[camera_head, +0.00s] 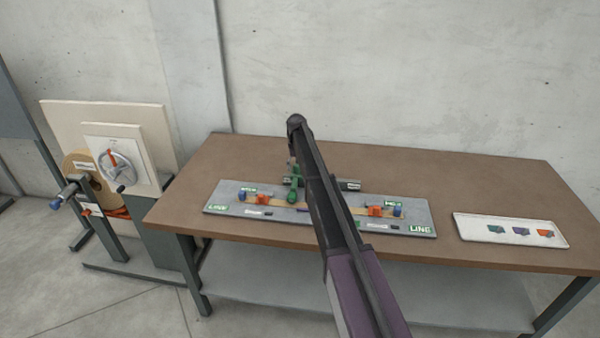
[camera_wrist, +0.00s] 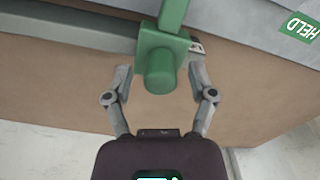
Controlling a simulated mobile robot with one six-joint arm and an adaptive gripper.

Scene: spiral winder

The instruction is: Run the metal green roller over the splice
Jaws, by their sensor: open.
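The green roller (camera_head: 294,186) stands at the back edge of the grey splicing board (camera_head: 222,207), with a metal cylinder (camera_head: 350,185) partly showing beyond my arm. In the wrist view, its green block and round knob (camera_wrist: 159,70) lie between the two fingers of my gripper (camera_wrist: 162,78). The fingers are open, one on each side, with gaps visible. A tan strip (camera_head: 335,209) runs along the board, with a purple patch (camera_head: 303,210) near its middle. My arm hides part of the strip, so I cannot make out the whole splice.
Orange clamps (camera_head: 263,198) (camera_head: 375,211) with blue knobs sit on the strip at both sides. A white tray (camera_head: 466,229) with coloured pieces lies on the right of the brown table (camera_head: 480,180). A winder with a handwheel (camera_head: 118,167) stands left of the table.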

